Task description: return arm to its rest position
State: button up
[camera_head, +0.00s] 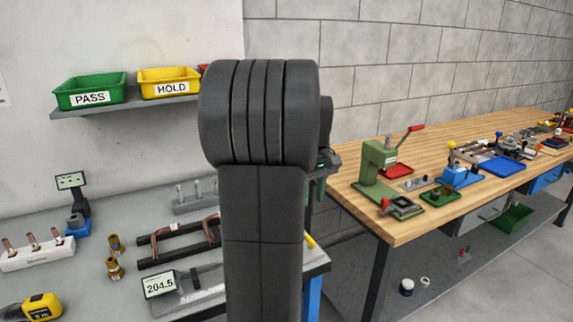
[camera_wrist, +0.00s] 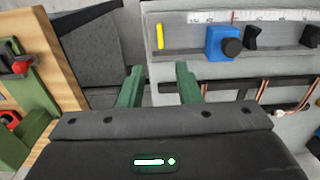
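My arm (camera_head: 262,200) stands upright in the middle of the head view and covers part of the grey bench. My gripper (camera_wrist: 159,82) shows in the wrist view with its two green fingers well apart and nothing between them. In the head view the gripper is mostly hidden behind the arm; only a small part shows at the arm's right side. Below the fingers in the wrist view are the floor and the gap between the grey bench and the wooden bench.
The grey bench (camera_head: 105,217) holds copper tubes in a black fixture (camera_head: 165,247), brass fittings (camera_head: 115,268) and a display (camera_head: 159,284). The wooden bench (camera_head: 350,163) at right carries a green press (camera_head: 377,160). Green (camera_head: 90,90) and yellow (camera_head: 169,82) bins sit on a shelf.

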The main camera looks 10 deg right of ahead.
notch_tip(320, 180, down, 13)
jog(key=shift+f, duration=0.15)
dwell(0.5)
